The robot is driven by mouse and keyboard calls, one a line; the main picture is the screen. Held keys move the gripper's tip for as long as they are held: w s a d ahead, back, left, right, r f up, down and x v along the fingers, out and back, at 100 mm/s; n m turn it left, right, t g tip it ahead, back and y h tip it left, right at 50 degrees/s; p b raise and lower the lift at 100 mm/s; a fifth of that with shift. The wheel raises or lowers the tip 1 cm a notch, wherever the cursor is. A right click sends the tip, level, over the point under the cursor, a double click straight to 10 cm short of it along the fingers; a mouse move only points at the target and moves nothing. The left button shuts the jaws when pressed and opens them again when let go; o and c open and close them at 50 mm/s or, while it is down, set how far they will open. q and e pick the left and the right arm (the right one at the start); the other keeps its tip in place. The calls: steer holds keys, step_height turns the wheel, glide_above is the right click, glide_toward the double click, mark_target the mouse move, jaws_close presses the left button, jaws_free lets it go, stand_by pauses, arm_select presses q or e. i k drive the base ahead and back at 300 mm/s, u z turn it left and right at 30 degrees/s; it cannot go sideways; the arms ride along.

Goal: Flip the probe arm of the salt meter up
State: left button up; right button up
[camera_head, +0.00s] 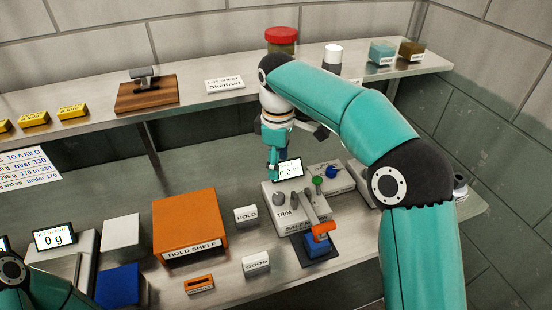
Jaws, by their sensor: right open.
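The salt meter (283,222) is a pale grey box on the bench, right of centre, with a small lit display (289,169) at its back. Grey knobs and a "TRIM" label show on its top. Its probe arm (311,207) is a grey bar pointing toward the front, with an orange end (322,229) low over a dark blue pad (316,249). My right gripper (290,150) is open and empty, above and behind the meter near the display, apart from the probe arm. My left arm shows at the lower left; its gripper is out of view.
An orange hold shelf (187,221) and small white "HOLD" (246,215) and "GOOD" (256,264) blocks stand left of the meter. Another grey device with green and blue knobs (331,172) is right of it. A raised shelf (205,69) runs behind.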

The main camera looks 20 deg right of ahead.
mark_target(319, 230)
steer(key=k, duration=1)
